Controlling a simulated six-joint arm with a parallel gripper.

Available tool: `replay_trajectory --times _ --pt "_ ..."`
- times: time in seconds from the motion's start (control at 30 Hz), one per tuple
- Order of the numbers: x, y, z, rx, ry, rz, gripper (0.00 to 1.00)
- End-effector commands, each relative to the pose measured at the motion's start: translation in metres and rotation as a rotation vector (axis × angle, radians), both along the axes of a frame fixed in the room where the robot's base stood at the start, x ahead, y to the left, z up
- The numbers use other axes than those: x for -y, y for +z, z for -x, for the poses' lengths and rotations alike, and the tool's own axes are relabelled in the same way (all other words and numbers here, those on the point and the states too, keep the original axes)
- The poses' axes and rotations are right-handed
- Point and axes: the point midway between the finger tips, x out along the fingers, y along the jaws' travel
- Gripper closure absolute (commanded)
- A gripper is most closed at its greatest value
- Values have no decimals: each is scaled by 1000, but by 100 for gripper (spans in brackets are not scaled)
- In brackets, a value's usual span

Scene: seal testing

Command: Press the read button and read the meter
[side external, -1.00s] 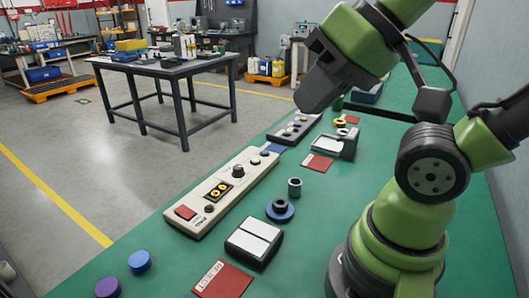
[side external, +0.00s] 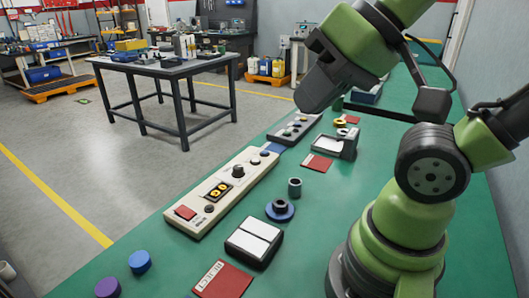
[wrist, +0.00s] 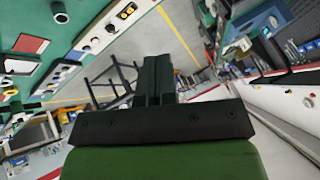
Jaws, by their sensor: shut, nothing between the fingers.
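A long cream meter panel (side external: 232,177) lies on the green bench in the side view. It has a dark display with yellow digits (side external: 218,192), too small to read surely, a black knob (side external: 238,171), several small round buttons and a red square (side external: 186,212) at its near end. Which button is the read button I cannot tell. The panel also shows at the upper left of the wrist view (wrist: 107,27). My gripper (side external: 311,103) is raised over the far part of the bench, apart from the panel. In the wrist view its fingers (wrist: 156,75) are shut and empty.
A blue flanged part (side external: 280,210), a dark ring (side external: 295,187), a white-topped box (side external: 254,241) and a red REJECT card (side external: 222,279) lie right of the panel. Blue (side external: 140,261) and purple (side external: 107,288) caps lie near the front. A grey panel (side external: 294,130) lies beyond.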

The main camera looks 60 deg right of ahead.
Motion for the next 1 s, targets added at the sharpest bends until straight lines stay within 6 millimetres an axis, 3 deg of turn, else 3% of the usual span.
replay_trajectory --times 0.57,0.77,1.0 --pt "0 2 -6 -10 -21 -18 100" --pt "7 10 -42 -72 -151 -133 100" --pt "37 9 -114 -150 -405 -353 100"
